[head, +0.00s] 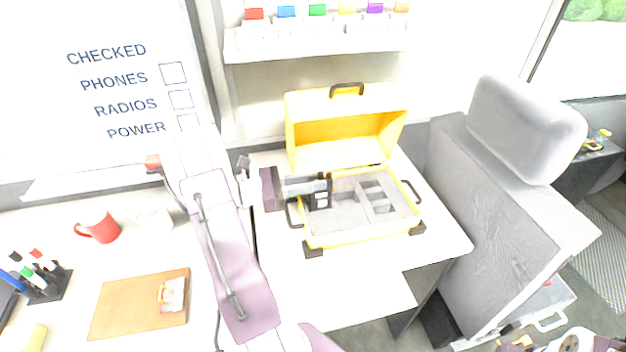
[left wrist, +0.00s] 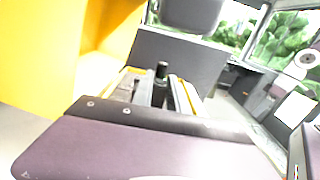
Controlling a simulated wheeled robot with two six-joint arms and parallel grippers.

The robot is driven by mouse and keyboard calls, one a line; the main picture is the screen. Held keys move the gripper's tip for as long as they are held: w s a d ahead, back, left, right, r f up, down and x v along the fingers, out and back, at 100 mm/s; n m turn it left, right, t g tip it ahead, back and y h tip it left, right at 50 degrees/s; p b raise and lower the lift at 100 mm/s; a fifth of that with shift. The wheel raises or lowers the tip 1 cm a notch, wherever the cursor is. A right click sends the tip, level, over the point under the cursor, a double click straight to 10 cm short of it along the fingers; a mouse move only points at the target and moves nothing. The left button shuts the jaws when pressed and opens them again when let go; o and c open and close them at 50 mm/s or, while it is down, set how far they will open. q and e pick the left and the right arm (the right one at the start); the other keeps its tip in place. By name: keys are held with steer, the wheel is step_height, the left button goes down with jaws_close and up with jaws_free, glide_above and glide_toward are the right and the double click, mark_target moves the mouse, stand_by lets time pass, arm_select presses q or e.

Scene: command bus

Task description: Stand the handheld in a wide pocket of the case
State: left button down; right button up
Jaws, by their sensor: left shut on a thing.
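The yellow case (head: 362,240) stands open on the table, its lid (head: 345,108) raised at the back. Its grey inside has a wide area at the left and middle and smaller pockets at the right. My left gripper (head: 318,186) reaches in from the left and is shut on the dark handheld (head: 321,197). The handheld looks upright over the left part of the case; I cannot tell whether its lower end is inside a pocket. In the left wrist view, the dark handheld (left wrist: 161,72) shows small beyond my gripper's body, and the lid fills the left.
A red mug (head: 100,229), a pen holder (head: 45,287) and a brown board (head: 140,305) are on the left side. A grey seat (head: 525,125) stands right of the table. A shelf (head: 315,45) hangs above the case. The tabletop in front of the case is clear.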

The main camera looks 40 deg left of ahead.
arm_select(q)
steer(key=shift+f, duration=0.35)
stand_by(0.5)
steer(key=c, duration=1.2)
jaws_free()
steer(key=shift+c, duration=0.2)
steer(key=v, duration=0.9)
steer(key=shift+s, duration=0.1)
